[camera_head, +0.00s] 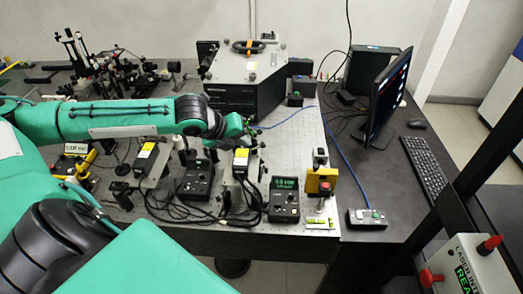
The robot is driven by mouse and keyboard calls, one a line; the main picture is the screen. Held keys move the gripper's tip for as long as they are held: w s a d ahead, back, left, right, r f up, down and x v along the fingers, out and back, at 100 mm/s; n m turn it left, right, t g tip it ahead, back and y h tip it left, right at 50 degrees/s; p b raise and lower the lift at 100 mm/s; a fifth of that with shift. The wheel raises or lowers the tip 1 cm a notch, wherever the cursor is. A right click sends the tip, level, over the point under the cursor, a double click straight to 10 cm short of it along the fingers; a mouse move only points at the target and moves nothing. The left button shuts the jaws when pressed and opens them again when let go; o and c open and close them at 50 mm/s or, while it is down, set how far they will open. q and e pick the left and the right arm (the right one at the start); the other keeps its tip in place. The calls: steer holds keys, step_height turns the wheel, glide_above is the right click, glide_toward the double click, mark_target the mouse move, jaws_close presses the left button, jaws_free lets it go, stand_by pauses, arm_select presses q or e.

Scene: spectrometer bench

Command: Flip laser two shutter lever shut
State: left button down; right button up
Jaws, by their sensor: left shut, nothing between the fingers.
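Two laser heads with yellow labels stand on the perforated bench: one at left (146,158) and one in the middle (241,162). I cannot read which is laser two, and no shutter lever can be made out clearly. My left arm reaches in from the left across the bench. My left gripper (254,137) is at the arm's end, just above and behind the middle laser head. It looks shut and empty, though its fingers are small and partly hidden by the wrist. Whether it touches anything cannot be told. My right gripper is not in view.
Two black controllers (284,199) with green displays stand among loose cables. A yellow mount (322,182) and a small button box (367,218) lie to the right. A large spectrometer (245,78) stands behind. A monitor (389,97) and keyboard (425,165) occupy the right desk.

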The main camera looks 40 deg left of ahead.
arm_select(q)
steer(key=shift+p+x, duration=0.3)
steer(key=shift+x, duration=0.5)
steer(key=p+x, duration=0.2)
steer(key=x, duration=0.6)
steer(key=shift+w+f, duration=0.15)
steer(key=shift+d, duration=0.2)
